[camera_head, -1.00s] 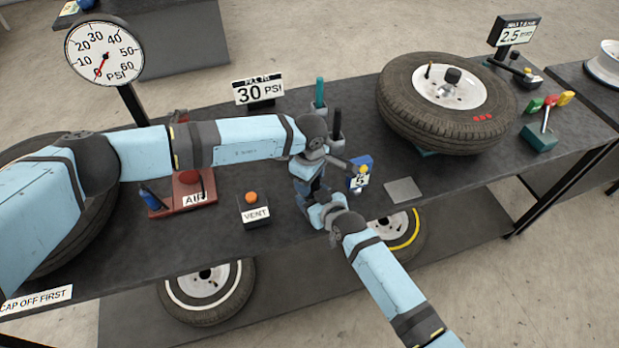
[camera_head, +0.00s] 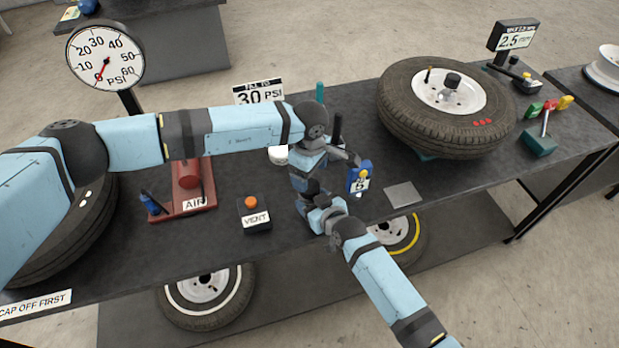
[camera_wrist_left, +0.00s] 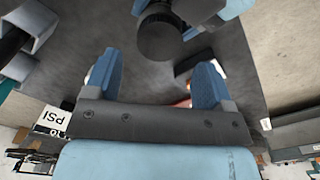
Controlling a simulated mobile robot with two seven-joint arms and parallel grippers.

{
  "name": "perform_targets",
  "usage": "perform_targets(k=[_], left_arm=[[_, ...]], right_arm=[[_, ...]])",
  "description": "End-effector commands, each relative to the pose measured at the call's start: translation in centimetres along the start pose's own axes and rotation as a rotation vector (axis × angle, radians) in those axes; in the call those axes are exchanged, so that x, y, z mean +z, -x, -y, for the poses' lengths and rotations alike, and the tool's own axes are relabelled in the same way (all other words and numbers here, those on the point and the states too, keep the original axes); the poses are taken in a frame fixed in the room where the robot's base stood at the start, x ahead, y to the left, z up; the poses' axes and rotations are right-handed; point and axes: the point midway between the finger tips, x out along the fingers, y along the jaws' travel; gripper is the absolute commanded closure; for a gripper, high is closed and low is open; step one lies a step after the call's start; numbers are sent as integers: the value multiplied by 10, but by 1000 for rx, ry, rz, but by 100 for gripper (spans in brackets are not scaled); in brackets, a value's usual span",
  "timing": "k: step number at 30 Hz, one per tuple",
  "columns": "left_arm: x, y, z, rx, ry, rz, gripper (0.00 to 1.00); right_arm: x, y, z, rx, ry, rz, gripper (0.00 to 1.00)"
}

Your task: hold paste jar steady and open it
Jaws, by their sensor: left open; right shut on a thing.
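A small white rounded thing (camera_head: 279,155) shows just below my left forearm in the head view. My left gripper (camera_head: 308,172) points down over the middle of the bench. In the left wrist view its blue fingers (camera_wrist_left: 155,80) are apart, with nothing clearly between them. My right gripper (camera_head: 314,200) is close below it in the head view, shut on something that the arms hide.
The vent box (camera_head: 255,214) and red air stand (camera_head: 188,190) are to the left. A big tyre (camera_head: 425,125) fills the bench at the right.

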Motion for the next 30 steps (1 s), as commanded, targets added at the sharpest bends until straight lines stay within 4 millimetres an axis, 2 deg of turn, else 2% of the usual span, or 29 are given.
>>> perform_targets(k=[6, 10, 24, 30], left_arm=[[-1, 27, -1, 4, -209, -3, 24], [0, 30, 0, 1, -281, -1, 24], [0, -34, 0, -1, -284, 1, 24], [0, -46, 0, 1, -285, -1, 24]], right_arm=[[0, 0, 0, 0, 0, 0, 100], [0, 0, 0, 0, 0, 0, 100], [0, 0, 0, 0, 0, 0, 100], [0, 0, 0, 0, 0, 0, 100]])
